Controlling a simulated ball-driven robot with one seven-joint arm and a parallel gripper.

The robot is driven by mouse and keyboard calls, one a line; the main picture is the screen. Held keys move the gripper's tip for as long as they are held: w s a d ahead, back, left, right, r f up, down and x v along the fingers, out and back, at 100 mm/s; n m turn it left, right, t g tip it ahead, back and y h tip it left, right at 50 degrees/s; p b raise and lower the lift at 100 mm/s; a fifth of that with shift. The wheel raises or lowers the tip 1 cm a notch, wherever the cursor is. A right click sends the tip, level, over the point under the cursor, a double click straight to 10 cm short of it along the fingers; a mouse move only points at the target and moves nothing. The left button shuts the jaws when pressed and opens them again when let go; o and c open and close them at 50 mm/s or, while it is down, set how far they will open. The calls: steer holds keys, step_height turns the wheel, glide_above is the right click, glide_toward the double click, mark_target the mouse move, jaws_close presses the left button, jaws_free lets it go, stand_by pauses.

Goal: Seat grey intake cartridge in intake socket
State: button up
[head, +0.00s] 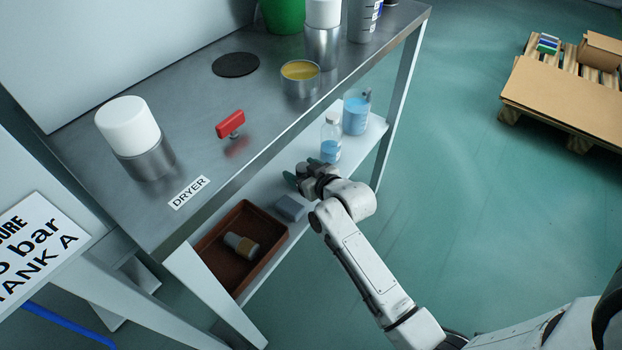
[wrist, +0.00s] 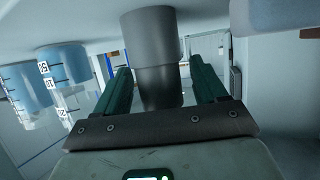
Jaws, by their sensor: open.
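A dark grey stepped cylinder (wrist: 150,62), which looks like the grey intake cartridge, stands between my gripper's green fingers in the wrist view. That view appears upside down. My gripper (wrist: 160,92) is open, one finger on each side of it, and I see no clear grip. In the head view my gripper (head: 303,175) is low beside the bench, at the lower shelf. Only a small grey part of the cylinder (head: 302,168) seems to show there. I cannot identify the intake socket with certainty in either view.
The lower shelf holds a bottle (head: 331,138), a blue-filled beaker (head: 356,112), a grey block (head: 290,208) and a brown tray (head: 208,243) with a banded jar (head: 242,246). The bench top (head: 185,95) overhangs the shelf. A red handle (head: 229,122) stands on it.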

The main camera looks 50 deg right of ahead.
steer(key=shift+w+d+f, duration=0.15)
steer(key=shift+w+f, duration=0.05)
steer(key=shift+w, duration=0.35)
steer(key=shift+c, duration=0.4)
steer(key=c, duration=1.1)
steer(key=shift+r+p, duration=2.5)
steer(key=shift+r, duration=0.2)
steer(key=shift+r+p, duration=2.35)
steer(key=shift+r, duration=0.1)
